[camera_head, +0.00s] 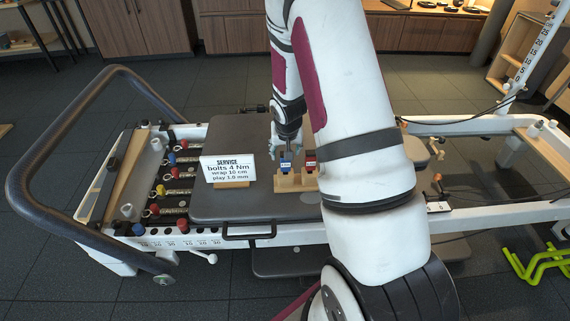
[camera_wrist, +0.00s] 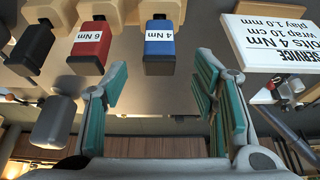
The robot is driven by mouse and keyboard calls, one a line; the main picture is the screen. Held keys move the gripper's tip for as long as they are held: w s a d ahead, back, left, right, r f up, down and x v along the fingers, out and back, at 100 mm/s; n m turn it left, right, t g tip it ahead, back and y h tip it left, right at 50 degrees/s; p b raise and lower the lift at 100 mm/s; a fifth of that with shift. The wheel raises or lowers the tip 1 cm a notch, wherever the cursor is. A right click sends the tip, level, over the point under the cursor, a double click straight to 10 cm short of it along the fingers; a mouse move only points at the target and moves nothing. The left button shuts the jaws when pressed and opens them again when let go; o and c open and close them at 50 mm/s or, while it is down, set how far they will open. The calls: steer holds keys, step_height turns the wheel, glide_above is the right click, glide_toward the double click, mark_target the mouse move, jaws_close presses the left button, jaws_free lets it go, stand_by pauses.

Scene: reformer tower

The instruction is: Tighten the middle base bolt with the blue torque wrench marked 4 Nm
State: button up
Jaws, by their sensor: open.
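The blue torque wrench (camera_wrist: 159,45), marked 4 Nm, sits in a light wooden holder (camera_wrist: 160,9) in the wrist view. In the head view the blue wrench (camera_head: 286,165) stands on the grey carriage, just below my gripper (camera_head: 289,146). In the wrist view my gripper (camera_wrist: 162,80) is open and empty. Its teal-padded fingers are spread to either side of the line of the blue wrench, apart from it. I cannot make out the middle base bolt in either view.
A red wrench (camera_wrist: 90,45) marked 6 Nm and a black tool (camera_wrist: 29,44) sit beside the blue one. A white service sign (camera_head: 228,168) reads bolts 4 Nm. A scaled white post (camera_head: 530,52) stands at right. My arm hides part of the carriage.

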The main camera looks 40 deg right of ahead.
steer(key=b+x, duration=0.1)
steer(key=x, duration=0.4)
steer(key=shift+w+d+b, duration=0.1)
steer(key=shift+b, duration=0.25)
steer(key=shift+r, duration=0.15)
jaws_close()
step_height(320, 180, up, 10)
steer(key=p, duration=0.3)
steer(key=c, duration=0.8)
jaws_free()
jaws_close()
